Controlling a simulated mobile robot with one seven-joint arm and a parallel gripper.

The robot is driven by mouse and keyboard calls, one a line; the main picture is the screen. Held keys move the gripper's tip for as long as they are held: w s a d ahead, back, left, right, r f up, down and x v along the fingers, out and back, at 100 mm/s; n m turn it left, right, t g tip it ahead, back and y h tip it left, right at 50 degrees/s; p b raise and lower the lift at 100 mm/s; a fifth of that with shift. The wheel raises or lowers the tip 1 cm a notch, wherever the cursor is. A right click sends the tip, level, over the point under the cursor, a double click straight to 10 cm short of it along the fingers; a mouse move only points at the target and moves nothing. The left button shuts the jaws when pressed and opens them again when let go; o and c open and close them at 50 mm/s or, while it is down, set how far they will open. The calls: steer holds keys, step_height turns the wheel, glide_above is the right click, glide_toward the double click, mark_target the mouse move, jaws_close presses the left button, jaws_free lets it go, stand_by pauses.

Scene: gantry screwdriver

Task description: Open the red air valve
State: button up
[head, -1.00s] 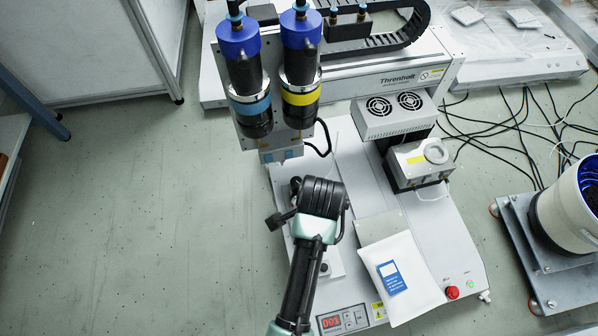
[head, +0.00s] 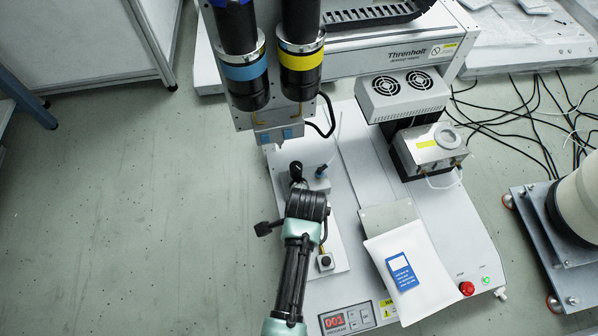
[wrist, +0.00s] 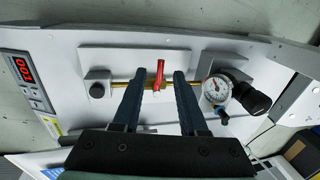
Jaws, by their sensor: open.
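The red air valve handle (wrist: 159,75) stands across a thin brass-coloured pipe on the machine's white plate, in the middle of the wrist view. My gripper (wrist: 158,73) is open, with one dark finger on each side of the handle and a visible gap to both. I cannot tell whether the fingertips are down at the handle's height. In the head view my wrist (head: 307,206) covers the valve, so neither the handle nor the fingers show there.
A round gauge (wrist: 217,89) and a black knob (wrist: 252,98) sit close right of my right finger. A small block with a black button (wrist: 97,89) is to the left. The screwdriver head (head: 275,130) hangs beyond my wrist. A white packet (head: 408,275) lies on the right.

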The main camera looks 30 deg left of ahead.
steer(key=shift+w+a+f+b, duration=0.1)
steer(key=shift+f+b, duration=0.2)
steer(key=shift+f, duration=0.45)
jaws_close()
